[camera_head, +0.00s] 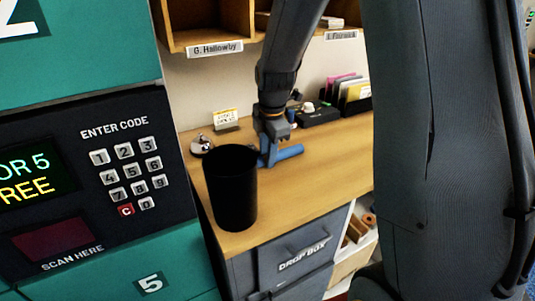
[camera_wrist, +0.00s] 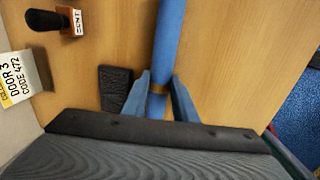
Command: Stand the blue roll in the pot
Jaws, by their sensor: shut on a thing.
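The blue roll (camera_head: 286,154) lies roughly level at the desk in the head view, to the right of the pot. In the wrist view the blue roll (camera_wrist: 169,40) runs up from between the fingers. My gripper (camera_head: 267,152) is shut on the roll; its two fingers also show on either side of the roll in the wrist view (camera_wrist: 158,92). The pot (camera_head: 232,190) is a tall black cylinder standing upright near the desk's front left corner. Its inside is dark, and I cannot see its bottom.
A desk bell (camera_head: 201,146) and a small sign (camera_head: 226,119) are behind the pot. A black organizer with folders (camera_head: 350,97) stands at the back right. A keypad terminal (camera_head: 90,170) is close on the left. A stamp (camera_wrist: 55,20) lies on the wood. The desk's (camera_head: 320,175) front right is clear.

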